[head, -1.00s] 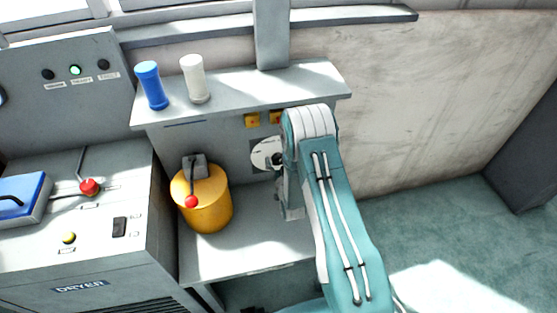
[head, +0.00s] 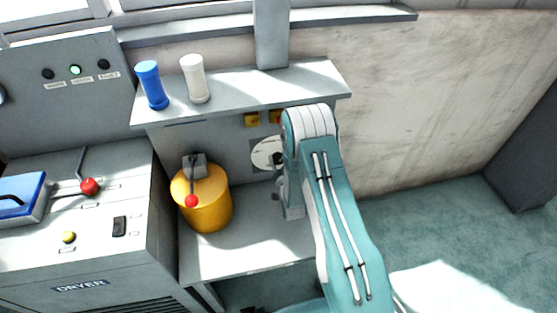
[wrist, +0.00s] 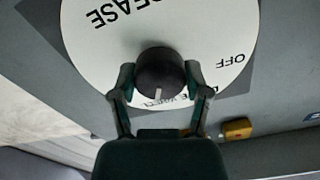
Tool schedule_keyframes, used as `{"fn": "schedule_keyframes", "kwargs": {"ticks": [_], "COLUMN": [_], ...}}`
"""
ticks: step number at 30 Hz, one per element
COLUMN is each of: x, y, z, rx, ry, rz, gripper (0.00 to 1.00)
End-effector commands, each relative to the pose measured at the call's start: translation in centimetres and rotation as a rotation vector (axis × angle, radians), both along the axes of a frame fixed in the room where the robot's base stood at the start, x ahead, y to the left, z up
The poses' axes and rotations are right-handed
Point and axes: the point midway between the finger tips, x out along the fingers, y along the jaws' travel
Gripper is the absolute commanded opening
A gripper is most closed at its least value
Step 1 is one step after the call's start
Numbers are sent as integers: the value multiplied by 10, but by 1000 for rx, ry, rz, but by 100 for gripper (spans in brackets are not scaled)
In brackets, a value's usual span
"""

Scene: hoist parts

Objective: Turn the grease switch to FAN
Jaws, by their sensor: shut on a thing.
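The grease switch is a round white dial (wrist: 100,45) with a black knob (wrist: 160,68) at its centre. In the wrist view the dial reads upside down, with GREASE at upper left and OFF at right. Another label below the knob is partly hidden by my fingers, and I cannot read it fully. The knob's white mark points down in that picture, towards this label. My gripper (wrist: 160,80) is shut on the knob, one finger on each side. In the head view the dial (head: 263,153) shows under the shelf, partly covered by my arm.
Yellow blocks (head: 251,120) sit on the panel above the dial. A yellow drum (head: 211,206) with a red-knobbed lever stands left of my arm. A blue cylinder (head: 152,87) and a white cylinder (head: 195,80) stand on the shelf. The DRYER console (head: 120,258) is at left.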

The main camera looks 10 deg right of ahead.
Motion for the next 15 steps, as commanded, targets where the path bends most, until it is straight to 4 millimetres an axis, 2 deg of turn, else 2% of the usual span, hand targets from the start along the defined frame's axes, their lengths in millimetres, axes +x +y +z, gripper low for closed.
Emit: {"fn": "schedule_keyframes", "kwargs": {"ticks": [15], "x": [2], "y": [-2], "z": [1], "rx": [421], "ry": [-4], "rz": [-1], "gripper": [14]}}
